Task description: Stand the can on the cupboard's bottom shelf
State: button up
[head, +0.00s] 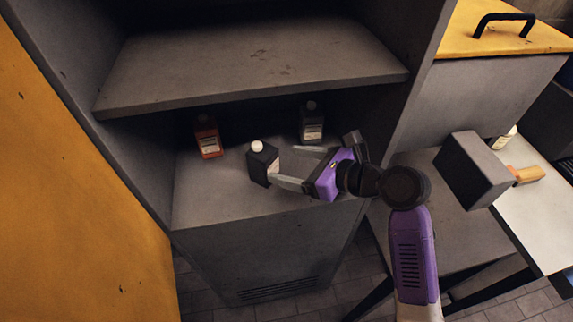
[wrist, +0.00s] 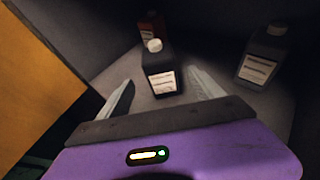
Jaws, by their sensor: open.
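A black can with a white cap and a white label (head: 262,164) stands upright on the cupboard's bottom shelf (head: 215,204), near its front. It also shows in the wrist view (wrist: 162,72), just beyond and between my fingertips. My gripper (head: 288,168) is open, reaching into the cupboard from the right at shelf height. Its fingers lie on either side of the can's near side; I cannot tell if either touches it. In the wrist view, my gripper (wrist: 160,92) shows its two fingers spread apart.
A red bottle (head: 208,136) stands at the back left of the bottom shelf, and a dark grey bottle (head: 311,122) at the back right. The upper shelf (head: 255,62) hangs above. A yellow door (head: 75,190) stands open at left. A table (head: 535,200) is at right.

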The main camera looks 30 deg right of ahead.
jog(key=shift+s+d, duration=0.1)
jog(key=shift+s, duration=0.05)
jog(key=s+f+n, duration=0.1)
jog(key=s+a+f+h, duration=0.1)
jog(key=f, duration=0.1)
jog(key=s+a+f+n, duration=0.1)
jog(key=shift+s+f+n, duration=0.3)
jog(key=shift+s+f, duration=0.1)
jog(key=s+f+n+t+h, duration=0.1)
jog(key=s+f+n+h, duration=0.15)
jog(key=s+n, duration=0.35)
jog(key=s+f+n+h, duration=0.2)
jog(key=s+f+n, duration=0.15)
jog(key=s, duration=0.55)
jog(key=s+r+n+t, duration=0.1)
jog(key=s+r+n, duration=0.4)
jog(key=s+n, duration=0.2)
jog(key=s+a+r+n+t, duration=0.1)
jog(key=s+r+n, duration=0.4)
jog(key=s+n, duration=0.3)
jog(key=n, duration=0.3)
jog(key=shift+n+h, duration=0.25)
